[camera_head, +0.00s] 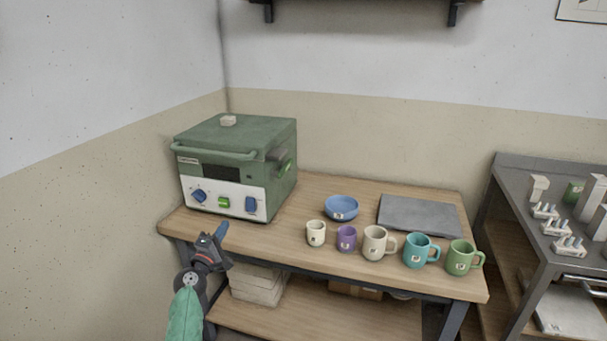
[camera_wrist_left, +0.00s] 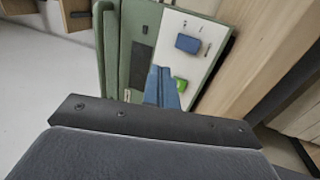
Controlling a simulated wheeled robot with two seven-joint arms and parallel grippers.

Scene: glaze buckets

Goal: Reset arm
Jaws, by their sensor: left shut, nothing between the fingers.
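My left gripper (camera_head: 221,231) is at the front left edge of the wooden table, just in front of the green kiln box (camera_head: 235,150). Its blue fingers are together with nothing between them; they also show in the left wrist view (camera_wrist_left: 162,88). In that view the kiln's white control panel (camera_wrist_left: 188,55) lies beyond the fingers, with a blue knob and a green button. Whether the fingertips touch the panel cannot be told, though in the head view they look apart from it. My right gripper is in neither view.
On the wooden table (camera_head: 320,190) stand a blue bowl (camera_head: 341,208), a grey slab (camera_head: 420,215) and a row of several mugs, including a purple one (camera_head: 346,239) and a teal one (camera_head: 416,251). A grey bench (camera_head: 540,166) stands at the right. White blocks (camera_head: 256,290) lie on the lower shelf.

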